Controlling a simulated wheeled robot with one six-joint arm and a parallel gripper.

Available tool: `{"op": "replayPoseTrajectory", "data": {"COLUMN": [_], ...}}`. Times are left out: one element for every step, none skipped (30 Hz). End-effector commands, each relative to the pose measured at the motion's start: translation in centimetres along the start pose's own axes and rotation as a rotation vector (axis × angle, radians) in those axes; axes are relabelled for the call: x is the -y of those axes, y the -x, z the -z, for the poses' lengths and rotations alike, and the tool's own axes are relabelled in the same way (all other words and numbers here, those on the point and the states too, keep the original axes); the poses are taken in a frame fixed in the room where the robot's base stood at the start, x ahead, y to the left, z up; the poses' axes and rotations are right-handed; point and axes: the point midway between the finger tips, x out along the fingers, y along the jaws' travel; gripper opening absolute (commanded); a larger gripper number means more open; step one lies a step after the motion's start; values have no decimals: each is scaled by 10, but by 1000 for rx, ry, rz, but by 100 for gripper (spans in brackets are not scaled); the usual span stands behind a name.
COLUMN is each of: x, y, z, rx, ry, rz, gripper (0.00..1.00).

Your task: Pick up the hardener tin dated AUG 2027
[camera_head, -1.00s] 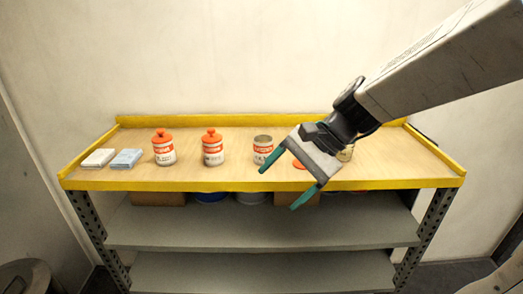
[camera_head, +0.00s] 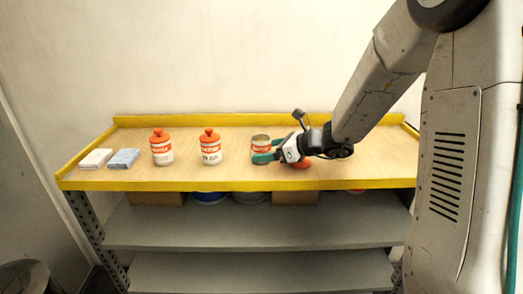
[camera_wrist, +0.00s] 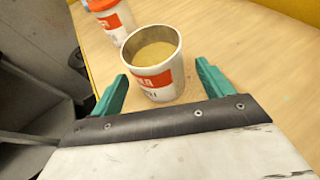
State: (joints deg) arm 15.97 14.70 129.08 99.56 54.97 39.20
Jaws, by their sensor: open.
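An open, lidless tin (camera_head: 261,149) with a red and white label stands upright on the bench. The wrist view shows this tin (camera_wrist: 158,82) with pale yellowish contents. My gripper (camera_wrist: 160,70) is open, its teal fingertips on either side of the tin. In the head view, my gripper (camera_head: 264,152) reaches in from the right. Two similar tins with orange lids stand to the left, one in the middle (camera_head: 210,148) and one further left (camera_head: 162,149). No date is legible on any tin, so I cannot tell which is AUG 2027.
The yellow-edged wooden bench (camera_head: 230,184) has a raised rim at the back. A white block (camera_head: 96,158) and a light blue block (camera_head: 124,158) lie at its left end. An orange disc (camera_head: 302,164) lies beside my gripper. My arm hides the bench's right part.

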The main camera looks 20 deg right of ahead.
Motion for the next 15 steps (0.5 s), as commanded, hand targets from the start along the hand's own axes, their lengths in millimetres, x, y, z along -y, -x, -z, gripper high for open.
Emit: {"op": "replayPoseTrajectory", "data": {"x": [-2, -1, -1, -1, -1, -1, -1, -1, 0, 0, 0, 0, 0, 0, 0], "y": [-9, -13, -18, -21, -24, -26, -26, -27, -27, -27, -27, -27, -27, -27, -27], "z": [1, 1, 1, 0, 0, 0, 0, 0, 0, 0, 0, 0, 0, 0, 0], "rx": [0, 0, 0, 0, 0, -1, 0, 0, 0, 0, 0, 0, 0, 0, 0], "ry": [0, 1, 0, 0, 1, 1, 2, 2, 2, 2, 2, 2, 2, 2, 2], "rz": [-4, -4, -3, -2, -2, -2, -1, -1, -1, 0, 0, 0, 0, 0, -1], "gripper": [79, 79, 79, 79, 79, 79, 79, 79, 79, 79, 79, 79, 79, 76, 65]}}
